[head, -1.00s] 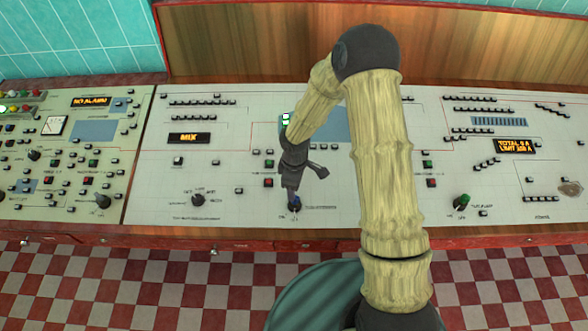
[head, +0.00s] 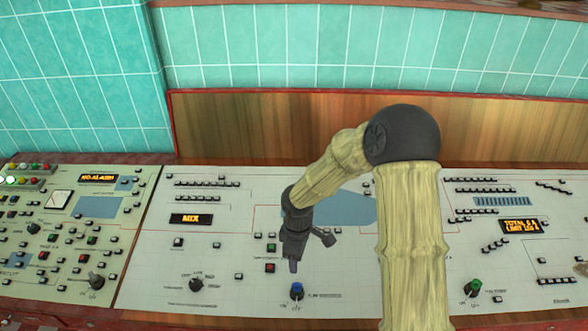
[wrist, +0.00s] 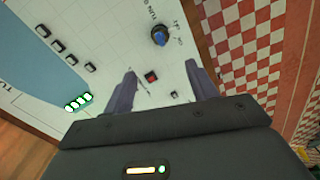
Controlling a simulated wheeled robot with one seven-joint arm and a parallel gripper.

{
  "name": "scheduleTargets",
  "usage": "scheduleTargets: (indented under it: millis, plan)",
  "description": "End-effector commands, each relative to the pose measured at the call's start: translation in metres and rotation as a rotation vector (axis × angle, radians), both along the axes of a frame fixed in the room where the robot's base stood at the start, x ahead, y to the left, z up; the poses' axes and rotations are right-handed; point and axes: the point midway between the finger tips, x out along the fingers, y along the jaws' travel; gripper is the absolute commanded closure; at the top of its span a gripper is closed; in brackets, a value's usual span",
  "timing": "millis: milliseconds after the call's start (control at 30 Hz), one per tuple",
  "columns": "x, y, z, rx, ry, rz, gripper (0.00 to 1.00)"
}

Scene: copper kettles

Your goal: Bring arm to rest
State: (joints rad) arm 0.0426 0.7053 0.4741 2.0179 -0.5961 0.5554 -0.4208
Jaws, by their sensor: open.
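My gripper (head: 293,266) is above the white control panel (head: 340,295), pointing down, just behind the blue knob (head: 297,291). In the wrist view the two dark fingers of my gripper (wrist: 162,84) are spread apart with nothing held between them. The blue knob also shows in the wrist view (wrist: 160,36), beyond the fingertips and clear of them. My arm crosses the right half of the head view and hides part of the panel.
A green knob (head: 473,288) is on the panel to the right. A black knob (head: 196,285) is to the left. An orange MIX display (head: 190,218) is lit. A wooden backboard (head: 250,130) rises behind the panel. A red and white checkered floor (wrist: 250,50) shows in the wrist view.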

Motion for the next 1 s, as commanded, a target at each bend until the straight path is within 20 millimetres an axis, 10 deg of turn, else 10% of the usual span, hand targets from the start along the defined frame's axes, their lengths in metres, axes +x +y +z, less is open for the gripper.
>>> scheduleTargets:
  millis: [267, 1000]
  plan:
    - [-0.01, -0.018, 0.017, -0.014, -0.016, -0.111, 0.42]
    - [-0.13, -0.134, 0.128, 0.14, -0.197, -1.245, 0.42]
